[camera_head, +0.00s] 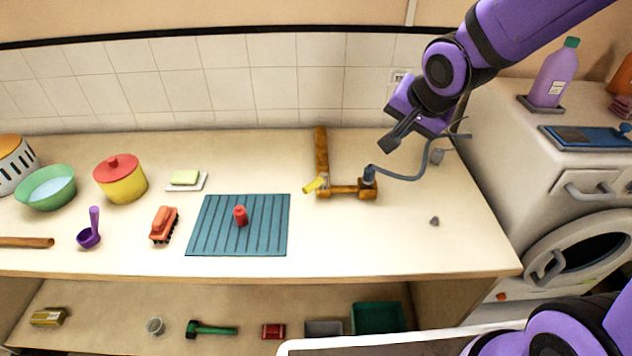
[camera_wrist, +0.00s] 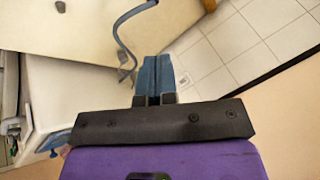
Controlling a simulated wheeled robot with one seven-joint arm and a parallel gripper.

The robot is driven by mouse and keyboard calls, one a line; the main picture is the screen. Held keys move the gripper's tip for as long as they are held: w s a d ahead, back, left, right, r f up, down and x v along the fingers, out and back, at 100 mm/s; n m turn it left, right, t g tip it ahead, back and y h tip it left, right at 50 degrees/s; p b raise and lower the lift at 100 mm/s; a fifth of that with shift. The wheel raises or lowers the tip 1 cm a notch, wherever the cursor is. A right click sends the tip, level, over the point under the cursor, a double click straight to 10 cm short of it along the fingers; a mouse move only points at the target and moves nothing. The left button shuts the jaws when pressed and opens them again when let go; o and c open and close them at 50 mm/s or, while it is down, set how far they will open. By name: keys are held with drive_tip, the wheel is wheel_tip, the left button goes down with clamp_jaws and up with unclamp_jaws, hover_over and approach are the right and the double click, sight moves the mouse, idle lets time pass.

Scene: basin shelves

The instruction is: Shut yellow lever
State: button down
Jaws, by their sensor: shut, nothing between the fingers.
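The yellow lever (camera_head: 315,184) sits at the left end of a brown pipe fitting (camera_head: 347,190) on the worktop, in the head view. It sticks out to the left of the fitting's corner and tilts slightly down. A grey-blue hose (camera_head: 405,177) runs from the fitting's right end. My gripper (camera_head: 390,143) is shut and empty, above and to the right of the lever, well apart from it. In the wrist view my gripper's fingers (camera_wrist: 156,77) are together, and the hose (camera_wrist: 122,35) shows beyond them. The lever is not in the wrist view.
A ribbed blue mat (camera_head: 210,235) with a red object (camera_head: 240,215) lies left of the fitting. A small grey piece (camera_head: 434,221) lies to the right. The washing machine (camera_head: 575,250) stands at the right. The worktop in front of the fitting is clear.

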sight(311, 186)
drive_tip(key=w+a+f+m+y, duration=0.1)
drive_tip(key=w+a+f, duration=0.1)
drive_tip(key=a+f, duration=0.3)
drive_tip(key=w+a+f+m+y, duration=0.1)
drive_tip(key=w+a+f, duration=0.2)
drive_tip(key=f, duration=0.6)
drive_tip(key=w+a+f+m+y, duration=0.1)
drive_tip(key=w+a+f, duration=0.2)
drive_tip(key=a+f, duration=0.4)
drive_tip(key=shift+a+g, duration=0.1)
drive_tip(key=shift+g, duration=0.2)
drive_tip(key=shift+w+a+m, duration=0.15)
drive_tip(key=shift+a+m, duration=0.1)
drive_tip(key=shift+m, duration=0.45)
idle(0.4)
drive_tip(key=shift+w+a+m+t+h, duration=0.1)
drive_tip(key=shift+a+m+t+h, duration=0.2)
drive_tip(key=shift+m, duration=0.25)
drive_tip(key=shift+w+a+m+t+h, duration=0.15)
drive_tip(key=shift+m+t+h, duration=0.2)
drive_tip(key=shift+m, duration=0.2)
drive_tip(key=m+h, duration=0.1)
drive_tip(key=m, duration=0.1)
drive_tip(key=shift+w+a+r+m+h, duration=0.1)
drive_tip(key=shift+w+a+m+h, duration=0.2)
drive_tip(key=shift+w+a+h, duration=0.1)
drive_tip(key=shift+w, duration=0.25)
drive_tip(key=shift+w+a, duration=0.25)
drive_tip(key=shift+w, duration=0.15)
drive_tip(key=shift+d, duration=0.1)
